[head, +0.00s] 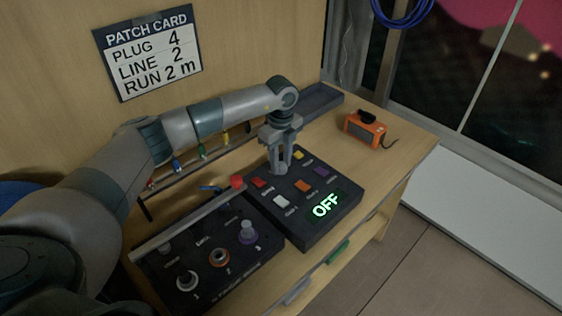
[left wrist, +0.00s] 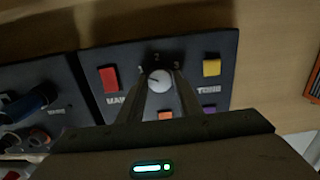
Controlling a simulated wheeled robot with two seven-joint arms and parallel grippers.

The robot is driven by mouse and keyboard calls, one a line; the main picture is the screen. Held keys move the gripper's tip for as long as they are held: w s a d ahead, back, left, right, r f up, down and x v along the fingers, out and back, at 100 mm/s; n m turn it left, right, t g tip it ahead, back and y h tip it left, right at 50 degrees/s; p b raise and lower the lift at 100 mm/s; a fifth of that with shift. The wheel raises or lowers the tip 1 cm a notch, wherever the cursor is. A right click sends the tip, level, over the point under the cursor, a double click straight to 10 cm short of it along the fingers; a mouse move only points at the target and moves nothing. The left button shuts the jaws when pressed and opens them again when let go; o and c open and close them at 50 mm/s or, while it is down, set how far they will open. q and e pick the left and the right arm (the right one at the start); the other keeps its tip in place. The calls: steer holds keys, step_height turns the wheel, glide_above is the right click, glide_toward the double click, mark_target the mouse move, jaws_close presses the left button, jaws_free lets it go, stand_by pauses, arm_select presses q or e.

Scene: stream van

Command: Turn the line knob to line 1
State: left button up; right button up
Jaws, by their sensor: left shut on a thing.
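The line knob (left wrist: 160,80) is a round white knob on the dark switch panel (left wrist: 130,60), with small marks 1, 2 and 3 around its far side. My left gripper (left wrist: 160,92) has a finger on each side of the knob and is shut on it. I cannot make out which mark the knob points to. In the head view my left gripper (head: 280,168) reaches down to the panel (head: 335,228), and its fingers hide the knob. A green display on the panel reads OFF. My right gripper is not in view.
The patch card (head: 153,55) on the wall reads plug 4, line 2, run 2 m. Coloured buttons surround the knob. A plug panel (head: 268,262) with several sockets adjoins on the left. An orange device (head: 365,129) stands at the right; the desk around it is mostly clear.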

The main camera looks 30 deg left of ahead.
mark_target(281, 165)
arm_select(q)
steer(key=shift+r, duration=0.1)
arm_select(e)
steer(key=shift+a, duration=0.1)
arm_select(q)
steer(key=o, duration=1)
steer(key=shift+o, duration=0.2)
steer(key=shift+r, duration=0.55)
step_height(281, 165, up, 2)
steer(key=shift+r+b, duration=0.15)
steer(key=shift+b, duration=0.45)
step_height(281, 165, up, 14)
steer(key=b, duration=0.3)
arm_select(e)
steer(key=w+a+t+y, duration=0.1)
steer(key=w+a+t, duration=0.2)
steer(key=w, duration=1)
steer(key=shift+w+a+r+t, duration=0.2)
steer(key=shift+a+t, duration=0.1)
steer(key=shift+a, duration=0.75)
